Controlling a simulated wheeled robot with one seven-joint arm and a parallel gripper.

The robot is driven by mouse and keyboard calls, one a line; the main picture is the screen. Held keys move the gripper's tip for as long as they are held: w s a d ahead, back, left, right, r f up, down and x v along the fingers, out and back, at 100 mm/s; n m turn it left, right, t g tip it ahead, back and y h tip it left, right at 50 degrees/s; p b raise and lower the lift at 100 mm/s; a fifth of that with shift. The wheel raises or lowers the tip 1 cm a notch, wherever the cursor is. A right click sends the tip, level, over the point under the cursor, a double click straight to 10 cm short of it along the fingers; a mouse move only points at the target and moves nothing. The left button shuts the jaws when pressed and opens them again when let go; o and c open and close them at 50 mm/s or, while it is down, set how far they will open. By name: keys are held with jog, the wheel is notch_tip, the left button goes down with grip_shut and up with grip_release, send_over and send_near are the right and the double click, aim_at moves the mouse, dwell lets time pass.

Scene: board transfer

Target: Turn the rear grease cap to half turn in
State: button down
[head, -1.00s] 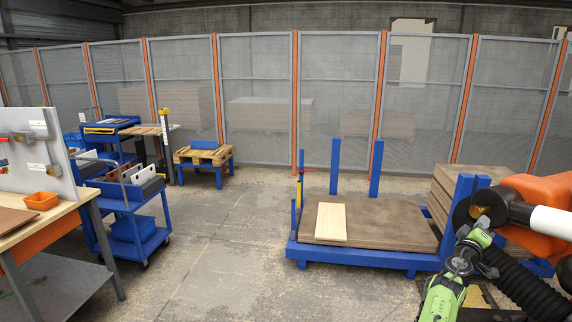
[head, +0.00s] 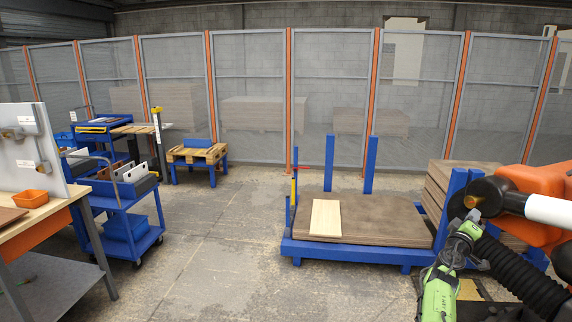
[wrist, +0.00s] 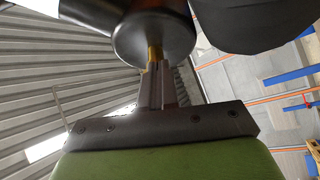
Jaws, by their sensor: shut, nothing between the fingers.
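A dark cylindrical housing (head: 490,190) sticks out of an orange machine body (head: 535,180) at the right of the head view. A small brass-coloured cap (head: 471,201) shows at its lower left end; I cannot tell whether it is the rear grease cap. My gripper (head: 472,219), on my green arm, is just below it. In the wrist view, the dark round housing (wrist: 153,32) is straight ahead, with a brass-coloured part (wrist: 154,53) under it. My gripper's fingers (wrist: 160,70) are close together, shut and empty, with their tips by the brass part. Contact is unclear.
A white tube (head: 550,211) and a black ribbed hose (head: 520,272) lie close to my arm. A blue flatbed cart (head: 355,253) with boards stands left of it. A workbench (head: 35,215) and blue trolley (head: 125,195) are at the left. The middle floor is open.

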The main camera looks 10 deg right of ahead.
jog(key=shift+w+r+p, duration=0.1)
jog(key=shift+p, duration=0.25)
jog(key=shift+w+a+f+p, duration=0.1)
jog(key=shift+w+f+p, duration=0.1)
jog(key=shift+p, duration=1.1)
jog(key=shift+s+f+p, duration=0.25)
jog(key=shift+f+p, duration=0.1)
jog(key=shift+p, duration=0.75)
jog(key=shift+p, duration=0.4)
jog(key=a+p, duration=0.3)
jog(key=p, duration=0.3)
jog(key=s+a+p, duration=0.1)
jog(key=a+p, duration=0.1)
jog(key=p, duration=0.5)
jog(key=shift+a, duration=0.4)
jog(key=shift+f, duration=0.1)
